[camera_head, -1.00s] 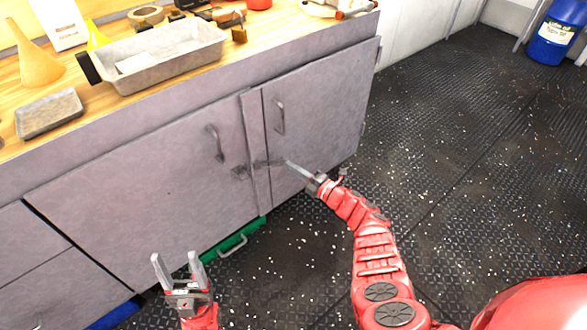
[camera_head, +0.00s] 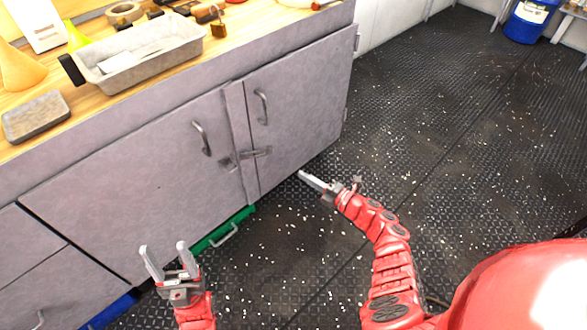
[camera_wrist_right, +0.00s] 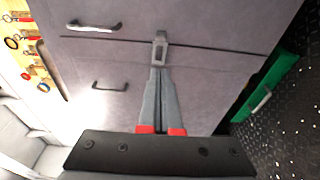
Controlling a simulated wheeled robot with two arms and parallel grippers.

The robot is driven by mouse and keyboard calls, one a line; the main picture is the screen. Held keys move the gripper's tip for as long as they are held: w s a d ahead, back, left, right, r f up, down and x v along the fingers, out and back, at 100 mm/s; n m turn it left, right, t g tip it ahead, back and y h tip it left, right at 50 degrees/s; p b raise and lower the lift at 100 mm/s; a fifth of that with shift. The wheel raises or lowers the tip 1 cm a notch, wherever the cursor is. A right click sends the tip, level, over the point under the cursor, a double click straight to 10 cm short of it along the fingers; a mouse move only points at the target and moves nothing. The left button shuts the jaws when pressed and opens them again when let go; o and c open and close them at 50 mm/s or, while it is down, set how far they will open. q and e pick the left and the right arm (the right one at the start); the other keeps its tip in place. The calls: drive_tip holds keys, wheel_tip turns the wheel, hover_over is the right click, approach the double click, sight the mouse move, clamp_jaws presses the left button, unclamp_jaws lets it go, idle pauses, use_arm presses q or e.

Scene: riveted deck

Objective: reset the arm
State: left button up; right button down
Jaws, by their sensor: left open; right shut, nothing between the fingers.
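My right gripper (camera_head: 312,180) is shut and empty, held in front of the grey cabinet's right door, a little to the right of the latch. Its closed fingers also show in the right wrist view (camera_wrist_right: 160,95), pointing toward the cabinet front. My left gripper (camera_head: 165,260) is open and empty, fingers pointing up, low in front of the cabinet. The grey cabinet (camera_head: 120,165) has two doors with curved handles, both closed. A hasp latch (camera_head: 250,155) spans the gap between the doors; it also shows in the right wrist view (camera_wrist_right: 160,42), beyond my fingertips.
The wooden countertop (camera_head: 90,90) holds a metal tray (camera_head: 150,62), a smaller grey pan (camera_head: 36,117), an orange funnel (camera_head: 18,68) and a padlock (camera_head: 218,30). A green case (camera_head: 225,230) lies low under the cabinet. A blue drum (camera_head: 525,22) stands far back right.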

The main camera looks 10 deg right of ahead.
drive_tip(key=shift+s+d, duration=0.25)
